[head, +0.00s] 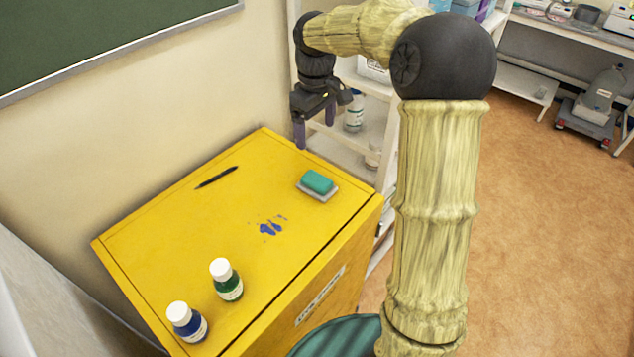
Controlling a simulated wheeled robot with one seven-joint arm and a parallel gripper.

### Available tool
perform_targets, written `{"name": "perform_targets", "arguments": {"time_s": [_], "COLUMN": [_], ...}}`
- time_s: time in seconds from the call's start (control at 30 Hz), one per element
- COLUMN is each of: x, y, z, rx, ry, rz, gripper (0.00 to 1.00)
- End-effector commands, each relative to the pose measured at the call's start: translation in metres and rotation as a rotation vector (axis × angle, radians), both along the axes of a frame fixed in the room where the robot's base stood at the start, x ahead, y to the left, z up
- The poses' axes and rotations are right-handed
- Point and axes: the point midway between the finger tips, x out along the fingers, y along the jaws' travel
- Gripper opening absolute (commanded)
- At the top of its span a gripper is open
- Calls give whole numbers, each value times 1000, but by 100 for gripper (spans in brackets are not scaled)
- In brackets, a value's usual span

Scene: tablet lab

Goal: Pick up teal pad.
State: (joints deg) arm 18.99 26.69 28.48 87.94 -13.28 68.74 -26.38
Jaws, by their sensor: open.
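The teal pad (317,181) is a small rounded block. It lies on a thin grey-white tray (319,195) on top of the yellow cabinet (200,238), near its right edge. My gripper (315,131) is open and empty, with its purple fingers pointing down. In the picture it is above the pad and slightly to its left, clearly apart from it. The left finger shows fully; the right finger is partly hidden by the gripper body.
A black pen (216,177) lies at the back of the cabinet top. A blue stain (271,228) marks its middle. A green bottle (226,280) and a blue bottle (187,322) stand at the front left. A white shelf (345,148) with bottles stands behind the cabinet.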

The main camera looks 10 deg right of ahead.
Motion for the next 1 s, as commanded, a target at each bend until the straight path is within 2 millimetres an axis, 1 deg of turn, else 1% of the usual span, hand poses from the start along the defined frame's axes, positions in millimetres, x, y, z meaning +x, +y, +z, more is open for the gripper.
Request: {"name": "perform_targets", "arguments": {"time_s": [0.07,0.17,0.73,0.87,1.0], "x": [0,0,-1,0,0], "y": [0,0,-2,-3,-3], "z": [-3,-13,-110,-121,-122], "rx": [0,0,1,0,0], "ry": [1,4,4,1,0], "rz": [1,1,-3,-5,-6], "gripper": [84,84,84,84,84]}}
